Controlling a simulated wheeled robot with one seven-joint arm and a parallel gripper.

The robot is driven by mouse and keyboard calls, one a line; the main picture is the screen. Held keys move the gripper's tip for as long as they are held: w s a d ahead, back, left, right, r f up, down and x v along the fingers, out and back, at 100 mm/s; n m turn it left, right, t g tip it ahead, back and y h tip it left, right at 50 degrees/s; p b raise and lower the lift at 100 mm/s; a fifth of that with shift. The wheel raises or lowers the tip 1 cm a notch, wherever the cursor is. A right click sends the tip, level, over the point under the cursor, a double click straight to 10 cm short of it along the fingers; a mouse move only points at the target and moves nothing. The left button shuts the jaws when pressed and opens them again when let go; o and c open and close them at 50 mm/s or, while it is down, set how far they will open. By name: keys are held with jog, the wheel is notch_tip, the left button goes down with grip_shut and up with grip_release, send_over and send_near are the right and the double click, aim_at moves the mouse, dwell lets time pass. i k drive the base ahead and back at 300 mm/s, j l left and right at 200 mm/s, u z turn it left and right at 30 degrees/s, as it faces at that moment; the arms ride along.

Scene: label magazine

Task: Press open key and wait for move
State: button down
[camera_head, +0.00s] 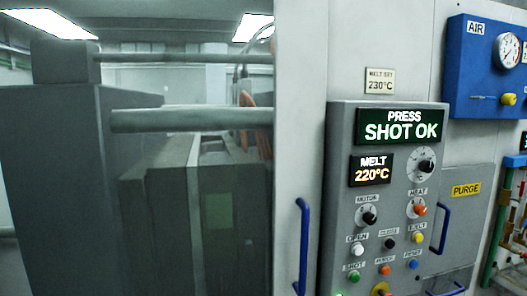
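The control panel (342,205) is a grey box on the machine front, right of centre. Its upper display (400,125) reads "PRESS SHOT OK" and its lower display (371,170) reads "MELT 220°C". The open key (357,249) is a white button under the label "OPEN", at the panel's left. A black close button (389,243) sits to its right, and a green shot button (354,276) lies below it. Behind the clear window at left, grey mould blocks (165,215) and horizontal bars (190,118) show. My gripper is not in view.
A blue vertical handle (302,245) stands on the door left of the panel. Another blue handle (441,228) is on the purge cover (465,215). A blue air panel (470,75) with a gauge is at upper right. Pipework (507,220) runs along the right edge.

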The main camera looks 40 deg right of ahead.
aim_at(358, 249)
jog(key=z, duration=2.05)
